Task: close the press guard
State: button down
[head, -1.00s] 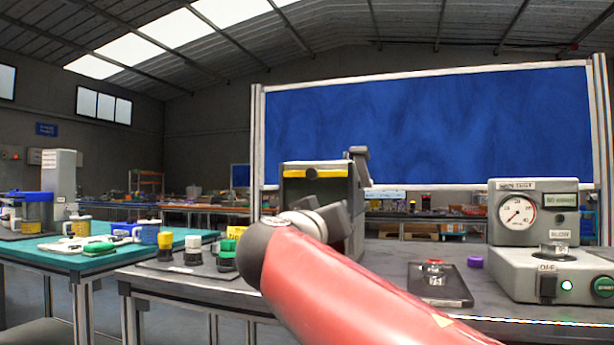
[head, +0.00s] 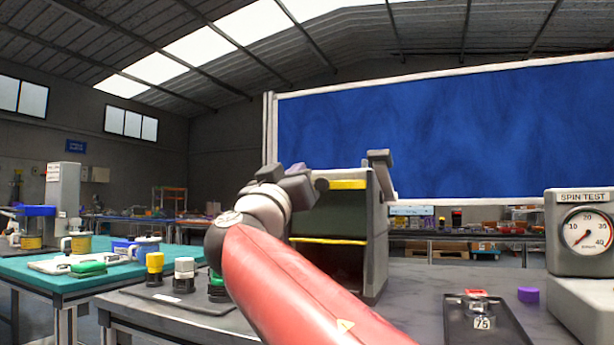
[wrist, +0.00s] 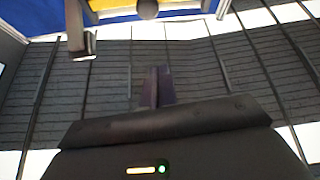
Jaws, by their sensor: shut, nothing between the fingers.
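The press (head: 375,235) is a dark grey box on the grey bench, with a yellow strip along its top front. A grey-green panel, which looks like the guard (head: 345,215), covers the upper front and has a yellow lower edge. Below that edge the front is open and dark. A dark round knob (head: 321,184) shows at the top front, and also in the wrist view (wrist: 148,8). My gripper (head: 300,172) is at the press's upper left front, shut and empty. Its fingers (wrist: 155,88) show dark in the wrist view, apart from the knob.
A grey bracket (head: 380,158) stands up at the press's top right. On the bench to the right are a black tray (head: 487,322), a purple cap (head: 528,295) and the spin tester (head: 580,235). Capped bottles (head: 184,270) stand at left. A blue board rises behind.

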aim_at(315, 226)
jog(key=p+x, duration=0.5)
jog(key=x, duration=0.4)
jog(key=f, duration=0.1)
jog(key=f+b, duration=0.1)
jog(key=f, duration=0.2)
jog(key=shift+w+d, duration=0.15)
jog(key=shift+d, duration=0.2)
notch_tip(315, 226, down, 10)
jog(key=b, duration=1.2)
jog(key=shift+b, duration=0.4)
